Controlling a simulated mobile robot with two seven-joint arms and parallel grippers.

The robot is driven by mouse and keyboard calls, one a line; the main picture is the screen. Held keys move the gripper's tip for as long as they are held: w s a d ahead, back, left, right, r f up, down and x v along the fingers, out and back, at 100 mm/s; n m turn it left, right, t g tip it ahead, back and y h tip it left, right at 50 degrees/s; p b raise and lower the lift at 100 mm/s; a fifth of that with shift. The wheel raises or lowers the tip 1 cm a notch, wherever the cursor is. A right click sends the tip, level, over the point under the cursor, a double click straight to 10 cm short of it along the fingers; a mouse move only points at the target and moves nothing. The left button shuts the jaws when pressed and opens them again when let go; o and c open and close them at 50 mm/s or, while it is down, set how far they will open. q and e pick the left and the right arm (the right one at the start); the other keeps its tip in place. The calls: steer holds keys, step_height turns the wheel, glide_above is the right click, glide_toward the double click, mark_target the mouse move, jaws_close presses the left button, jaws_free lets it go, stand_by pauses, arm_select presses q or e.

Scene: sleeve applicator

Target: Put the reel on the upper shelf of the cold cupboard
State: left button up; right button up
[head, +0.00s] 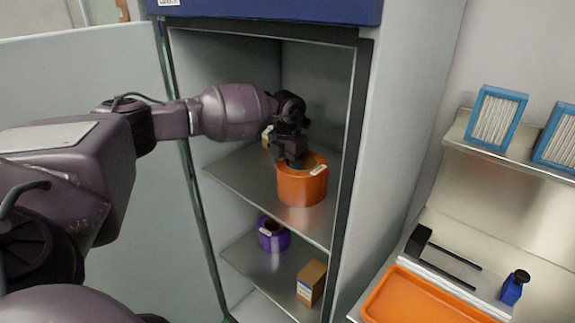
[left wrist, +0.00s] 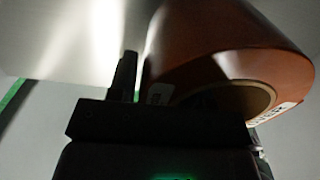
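The orange reel (head: 302,187), a wide ring with a white label, is at the upper shelf (head: 245,180) of the open cold cupboard. It looks upright on the shelf, though its contact is not clear. My left gripper (head: 295,160) points down at the reel's back left rim. In the left wrist view one dark finger (left wrist: 125,75) stands just outside the reel's wall (left wrist: 220,45). The other finger is hidden by the reel, so I cannot tell whether they grip the wall. My right gripper is out of view.
A small box (head: 267,136) is behind my gripper on the upper shelf. The lower shelf holds a purple roll (head: 273,236) and a brown carton (head: 311,283). The cupboard door (head: 90,75) stands open at left. A bench with an orange tray (head: 420,300) is at right.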

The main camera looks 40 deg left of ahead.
arm_select(q)
steer(key=shift+o, duration=0.3)
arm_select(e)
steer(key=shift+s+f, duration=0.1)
arm_select(q)
steer(key=shift+r, duration=0.4)
step_height(320, 180, up, 6)
steer(key=shift+f, duration=0.1)
steer(key=shift+r, duration=0.6)
steer(key=shift+s+f, duration=0.1)
